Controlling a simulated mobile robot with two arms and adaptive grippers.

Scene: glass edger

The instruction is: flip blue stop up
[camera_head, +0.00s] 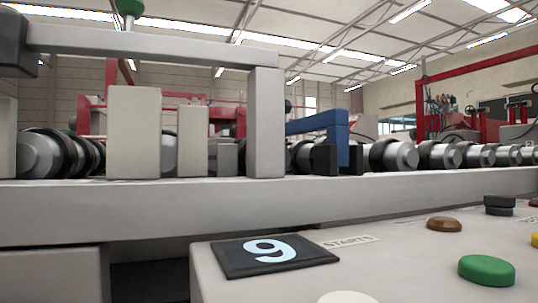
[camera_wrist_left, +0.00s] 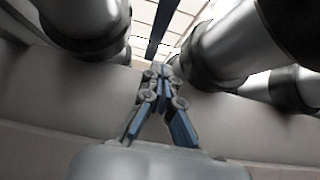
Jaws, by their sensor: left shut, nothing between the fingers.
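The blue stop (camera_head: 338,134) is an L-shaped blue piece among the rollers in the head view. Its arm runs level to the left from an upright block. A black block stands beside its upright part. In the left wrist view, a dark blue bar (camera_wrist_left: 161,28) that looks like the stop runs up between two rollers. My left gripper (camera_wrist_left: 160,68) is shut and empty, with its fingertips close below the bar's near end. I cannot tell whether they touch it. Neither gripper shows in the head view.
Metal rollers with black rings (camera_head: 390,155) line the conveyor behind a long grey beam (camera_head: 200,208). In front is a control panel with a "9" plate (camera_head: 270,254), a green button (camera_head: 487,270) and a brown button (camera_head: 444,224). Rollers (camera_wrist_left: 235,45) flank my left gripper closely.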

